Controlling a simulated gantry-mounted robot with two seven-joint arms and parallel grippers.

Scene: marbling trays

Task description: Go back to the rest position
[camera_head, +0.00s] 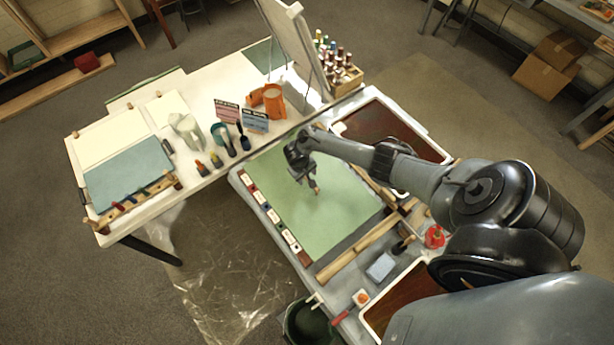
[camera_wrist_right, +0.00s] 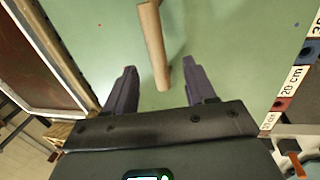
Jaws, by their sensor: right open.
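My right gripper (camera_head: 308,180) is over the green sheet (camera_head: 345,208) in the middle of the work table. In the right wrist view the two dark fingers of the gripper (camera_wrist_right: 160,68) are spread apart. A tan wooden rod (camera_wrist_right: 152,38) shows between and beyond the fingers, with visible gaps on both sides. Its tip (camera_head: 317,190) shows beside the gripper in the head view. I cannot tell whether the rod stands or lies. My left gripper is not in view.
A dark red-brown tray (camera_head: 375,125) lies behind the right arm, and another (camera_head: 400,298) lies in front. A rack of bottles (camera_head: 346,78) and an upright board (camera_head: 291,38) stand at the back. A dark green bucket (camera_head: 303,322) is at the front edge.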

